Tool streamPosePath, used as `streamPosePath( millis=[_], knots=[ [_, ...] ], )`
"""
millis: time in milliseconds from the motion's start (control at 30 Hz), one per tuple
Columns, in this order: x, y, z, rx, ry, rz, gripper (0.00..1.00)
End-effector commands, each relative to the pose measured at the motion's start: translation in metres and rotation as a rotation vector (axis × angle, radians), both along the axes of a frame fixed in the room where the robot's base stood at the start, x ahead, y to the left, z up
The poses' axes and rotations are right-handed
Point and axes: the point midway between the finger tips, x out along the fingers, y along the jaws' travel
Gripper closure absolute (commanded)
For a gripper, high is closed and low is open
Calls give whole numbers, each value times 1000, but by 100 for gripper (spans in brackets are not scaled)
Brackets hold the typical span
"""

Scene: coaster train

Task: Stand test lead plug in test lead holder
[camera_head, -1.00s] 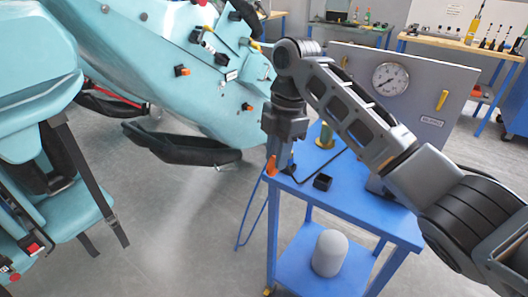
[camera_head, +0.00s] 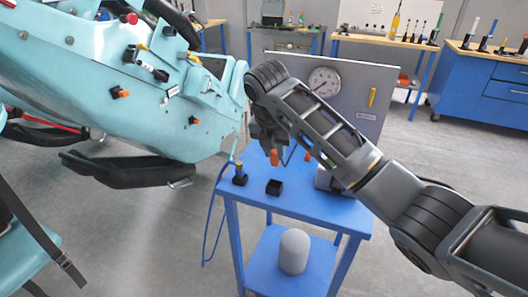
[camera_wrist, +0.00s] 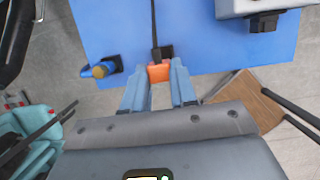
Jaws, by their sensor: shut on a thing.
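The test lead plug, an orange block (camera_wrist: 158,72), sits between the two blue-grey fingers of my gripper (camera_wrist: 159,88) in the wrist view. My gripper is shut on it. Its black lead runs away across the blue table. In the head view the orange plug (camera_head: 274,157) shows below my wrist, above the tabletop. A small open black box, seemingly the test lead holder (camera_head: 274,187), stands near the table's front edge. In the wrist view the black holder (camera_wrist: 166,52) is partly hidden behind the plug; I cannot tell whether they touch.
A black block with a blue and brass fitting (camera_head: 240,176) stands at the table's left corner. A grey panel with a round gauge (camera_head: 325,81) stands at the back of the blue table (camera_head: 325,212). The teal coaster train (camera_head: 140,85) is close on the left.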

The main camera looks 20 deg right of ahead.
Motion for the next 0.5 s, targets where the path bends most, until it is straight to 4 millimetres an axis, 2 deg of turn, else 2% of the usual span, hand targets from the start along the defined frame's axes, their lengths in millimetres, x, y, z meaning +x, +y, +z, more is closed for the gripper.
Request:
streamPosePath(
  millis=[333, 500],
  knots=[
    [0, 0, 1, 1, 0, -3, 100],
    [0, 0, -6, 1, 2, -3, 100]
  ],
)
